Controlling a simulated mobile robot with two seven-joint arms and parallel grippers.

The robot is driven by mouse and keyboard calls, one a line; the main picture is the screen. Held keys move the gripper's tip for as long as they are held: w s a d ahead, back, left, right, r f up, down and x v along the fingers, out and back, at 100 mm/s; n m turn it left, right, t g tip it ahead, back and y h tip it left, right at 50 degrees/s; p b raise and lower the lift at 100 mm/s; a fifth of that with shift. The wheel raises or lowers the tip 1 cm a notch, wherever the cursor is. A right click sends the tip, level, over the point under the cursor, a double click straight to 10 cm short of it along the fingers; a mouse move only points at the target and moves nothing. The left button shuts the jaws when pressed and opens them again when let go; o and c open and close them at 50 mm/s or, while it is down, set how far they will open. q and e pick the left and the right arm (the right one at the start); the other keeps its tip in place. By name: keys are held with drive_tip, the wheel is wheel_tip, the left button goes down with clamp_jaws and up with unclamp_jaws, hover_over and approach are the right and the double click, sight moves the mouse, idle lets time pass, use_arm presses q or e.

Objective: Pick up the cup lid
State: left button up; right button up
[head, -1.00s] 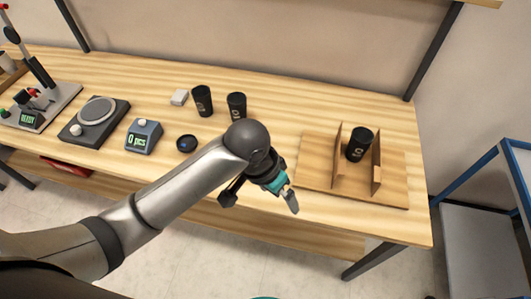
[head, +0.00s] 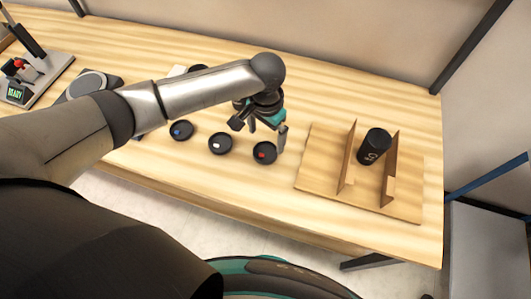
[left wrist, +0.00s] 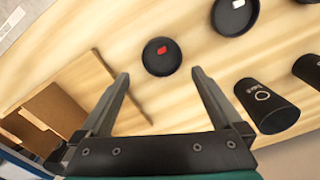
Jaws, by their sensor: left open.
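Three round black lids lie in a row on the wooden table: one with a blue mark (head: 181,130), one with a white mark (head: 220,143) and one with a red mark (head: 265,153). The task does not say which one is meant. My left gripper (head: 262,130) is open and empty, above the table close to the red-marked lid. In the left wrist view, the red-marked lid (left wrist: 161,62) shows just beyond and between the open fingertips (left wrist: 160,73), apart from them. The white-marked lid (left wrist: 235,17) is to its right. My right gripper is not in view.
A black cup (head: 374,147) stands between upright panels on a wooden board (head: 315,160) at right. Other black cups (left wrist: 268,105) show in the left wrist view; my arm mostly hides them in the head view. A scale (head: 94,82) and a device (head: 35,75) stand at left.

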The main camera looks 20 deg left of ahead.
sight(265, 153)
use_arm(q)
drive_tip(key=shift+f, duration=1.3)
drive_tip(key=shift+f+b, duration=0.3)
drive_tip(key=shift+f, duration=0.1)
wheel_tip(265, 153, down, 4)
drive_tip(key=shift+w+a+f+b, duration=0.1)
drive_tip(key=shift+f+b, duration=0.1)
drive_tip(key=shift+b, duration=0.45)
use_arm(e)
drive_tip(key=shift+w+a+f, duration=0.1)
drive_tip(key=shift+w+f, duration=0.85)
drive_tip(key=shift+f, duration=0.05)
use_arm(q)
drive_tip(key=shift+r, duration=0.1)
drive_tip(key=c, duration=1.1)
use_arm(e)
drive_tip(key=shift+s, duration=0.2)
